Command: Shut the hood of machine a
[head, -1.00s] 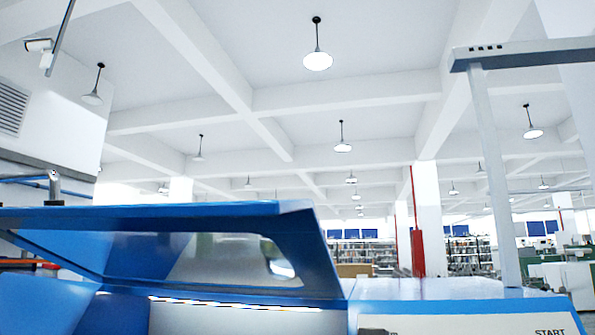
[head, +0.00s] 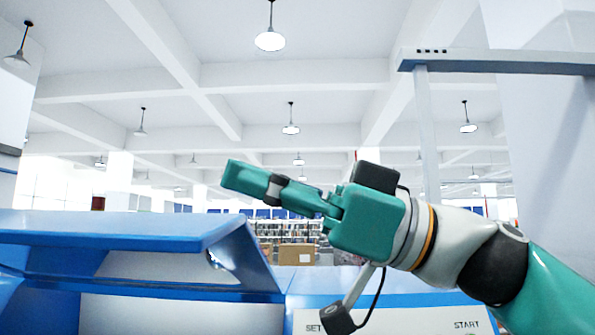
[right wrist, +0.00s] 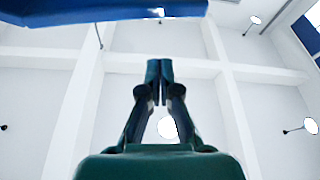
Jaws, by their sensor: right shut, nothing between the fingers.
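My right gripper (head: 228,176) is shut and empty. It reaches in from the right, pointing left, and its fingertips appear above the hood's right part in the head view. I cannot tell whether they touch it; in the right wrist view the fingertips (right wrist: 159,64) look apart from it. My left gripper is not in view.
A panel with SET and START lettering (head: 390,318) lies right of the hood. A grey post with a crossbar (head: 425,130) rises behind my right arm. Shelves and a cardboard box (head: 296,254) stand far back. The air above the hood looks clear.

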